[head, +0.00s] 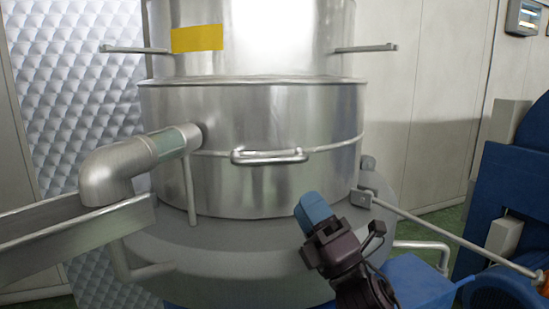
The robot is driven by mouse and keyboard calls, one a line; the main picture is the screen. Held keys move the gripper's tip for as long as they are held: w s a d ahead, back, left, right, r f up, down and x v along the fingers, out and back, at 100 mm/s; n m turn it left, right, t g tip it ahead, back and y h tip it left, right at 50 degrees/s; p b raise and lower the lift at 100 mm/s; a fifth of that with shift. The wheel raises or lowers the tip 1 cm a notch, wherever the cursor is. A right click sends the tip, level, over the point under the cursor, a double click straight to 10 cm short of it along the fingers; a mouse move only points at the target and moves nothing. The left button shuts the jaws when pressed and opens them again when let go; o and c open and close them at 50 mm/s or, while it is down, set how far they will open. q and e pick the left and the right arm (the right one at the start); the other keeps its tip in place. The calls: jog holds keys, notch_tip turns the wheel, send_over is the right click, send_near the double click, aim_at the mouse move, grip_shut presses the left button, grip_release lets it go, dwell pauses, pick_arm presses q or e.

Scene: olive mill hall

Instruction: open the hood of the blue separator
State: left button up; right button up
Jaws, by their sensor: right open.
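The separator is a large steel machine with a wide drum-shaped hood (250,115), which sits down level on a grey rounded body (230,265). A horizontal bar handle (268,156) is on the front of the hood. A narrower steel cylinder (270,35) with a yellow label rises above it. Blue parts (415,278) show low at the right of the body. My right gripper (313,208), with blue fingertips, is open and empty. In the picture it is below and right of the handle, apart from it, in front of the grey body. My left gripper is out of view.
A steel elbow pipe (125,165) leaves the hood's left side above a metal trough (75,245). Bars (365,48) stick out from the upper cylinder. A slanting rod (455,240) runs at the right, near blue machinery (510,190).

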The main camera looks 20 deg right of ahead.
aim_at(277, 160)
jog(key=p+x, duration=0.2)
jog(key=x, duration=0.8)
jog(key=shift+w+a, duration=0.2)
jog(key=shift+w, duration=0.2)
grip_shut()
